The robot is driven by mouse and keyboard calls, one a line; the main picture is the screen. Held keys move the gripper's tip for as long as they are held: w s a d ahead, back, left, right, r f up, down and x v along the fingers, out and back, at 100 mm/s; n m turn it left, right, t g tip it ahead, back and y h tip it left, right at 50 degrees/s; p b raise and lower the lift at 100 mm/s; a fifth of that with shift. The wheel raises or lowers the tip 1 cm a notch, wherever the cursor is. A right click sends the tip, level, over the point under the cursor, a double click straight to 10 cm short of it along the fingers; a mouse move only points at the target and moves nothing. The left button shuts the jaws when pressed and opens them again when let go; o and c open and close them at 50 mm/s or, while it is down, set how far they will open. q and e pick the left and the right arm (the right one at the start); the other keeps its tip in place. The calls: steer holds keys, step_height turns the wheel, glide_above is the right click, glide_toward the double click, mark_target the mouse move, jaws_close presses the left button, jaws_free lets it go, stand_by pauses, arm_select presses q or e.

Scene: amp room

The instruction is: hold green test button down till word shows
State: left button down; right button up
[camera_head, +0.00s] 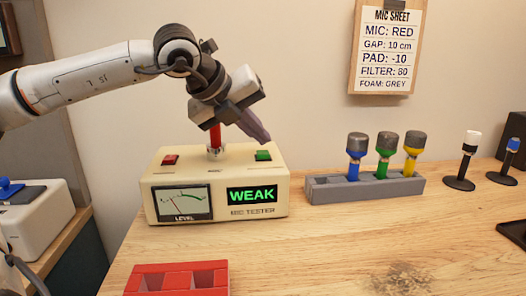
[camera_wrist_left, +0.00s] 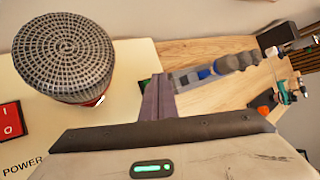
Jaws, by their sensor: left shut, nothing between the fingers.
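The cream mic tester (camera_head: 222,203) stands on the wooden table. Its display (camera_head: 252,195) reads WEAK in green letters. The green test button (camera_head: 263,155) is on the top at the right; in the wrist view it is mostly hidden behind my fingers. My left gripper (camera_head: 262,135) is shut and empty, its tips just above the button with a small gap showing. Its fingers also show in the wrist view (camera_wrist_left: 158,98). A red mic (camera_head: 215,138) stands upright in the tester's socket; its grey mesh head (camera_wrist_left: 63,55) fills the wrist view's upper left. My right gripper is not in view.
A red power switch (camera_head: 170,160) is on the tester's top left. A grey rack (camera_head: 366,188) with blue, green and yellow mics stands to the right. A red tray (camera_head: 178,280) lies in front. A mic sheet (camera_head: 386,50) hangs on the wall.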

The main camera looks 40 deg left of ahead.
mark_target(259, 154)
arm_select(q)
steer(key=shift+r+p, duration=1)
steer(key=shift+r, duration=0.4)
steer(key=shift+r+p, duration=0.8)
steer(key=shift+r, duration=0.35)
